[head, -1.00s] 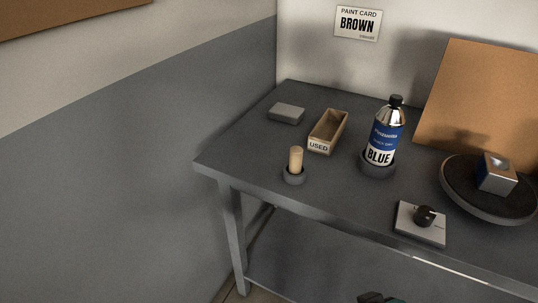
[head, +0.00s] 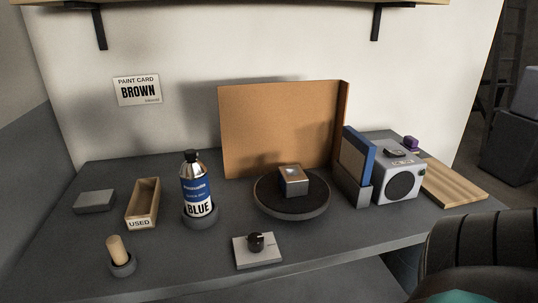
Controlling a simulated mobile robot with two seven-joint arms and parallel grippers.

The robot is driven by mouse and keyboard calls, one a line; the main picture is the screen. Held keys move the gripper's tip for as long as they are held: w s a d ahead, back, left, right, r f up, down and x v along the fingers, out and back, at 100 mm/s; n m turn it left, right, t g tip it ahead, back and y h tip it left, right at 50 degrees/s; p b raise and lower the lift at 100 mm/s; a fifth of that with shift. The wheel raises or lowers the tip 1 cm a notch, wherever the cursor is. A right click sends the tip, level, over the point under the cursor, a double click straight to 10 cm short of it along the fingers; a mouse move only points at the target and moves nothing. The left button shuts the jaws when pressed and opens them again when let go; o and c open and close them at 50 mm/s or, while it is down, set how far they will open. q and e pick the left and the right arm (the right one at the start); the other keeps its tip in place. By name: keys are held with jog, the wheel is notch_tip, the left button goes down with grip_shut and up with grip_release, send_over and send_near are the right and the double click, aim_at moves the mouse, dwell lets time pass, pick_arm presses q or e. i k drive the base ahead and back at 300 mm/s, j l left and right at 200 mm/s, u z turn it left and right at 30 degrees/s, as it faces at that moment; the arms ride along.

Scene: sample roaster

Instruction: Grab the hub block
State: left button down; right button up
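A small silver block (head: 294,187) with a brownish top sits on the round dark turntable (head: 272,209) near the middle of the table; it looks like the hub block, though no label on it can be read. A tan backdrop board (head: 270,125) stands upright behind the turntable. Neither of my grippers is in view, so I cannot tell their state.
On the table (head: 90,245) stand a blue-labelled spray can (head: 195,188), a "USED" tray (head: 142,223), a peg in a cup (head: 116,249), a knob panel (head: 259,257), a blue-sided holder (head: 358,160), a grey fan-fronted box (head: 402,184) and a wooden board (head: 455,184). A dark shape blocks the lower right.

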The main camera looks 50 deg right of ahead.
aim_at(291, 180)
jog(key=z, duration=1.65)
jog(key=l, duration=0.65)
jog(key=i+l+u, duration=0.15)
jog(key=l, duration=0.5)
